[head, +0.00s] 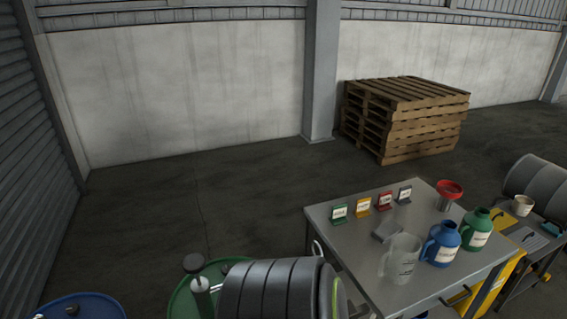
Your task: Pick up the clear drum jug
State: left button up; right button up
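The clear drum jug (401,262) stands upright near the front edge of a grey metal table (350,247). It is translucent, with a handle on its left side and markings on its front. A blue jug (442,247) with a white label stands just to its right, and a green jug (475,231) is beyond that. Nothing is seen holding the clear jug. Neither of my grippers can be made out in the head view.
A small grey block (386,231) lies behind the clear jug. Several coloured label stands (362,203) and a red funnel (450,188) are farther back. Green (182,301) and blue (85,306) drums stand lower left. Stacked pallets (405,115) stand by the wall; floor at left is clear.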

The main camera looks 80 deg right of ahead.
aim_at(402, 256)
jog(key=z, duration=0.45)
jog(key=j+z, duration=0.1)
jog(key=z, duration=1.7)
jog(key=k+z, duration=0.1)
jog(key=z, duration=1.25)
jog(key=l+u, duration=0.1)
jog(key=u, duration=0.9)
jog(key=i+l+u, duration=0.15)
jog(key=l+u, duration=0.25)
jog(key=l, duration=0.35)
jog(key=l+u, duration=0.35)
jog(key=l, duration=0.35)
jog(key=l+u, duration=0.4)
jog(key=l, duration=0.4)
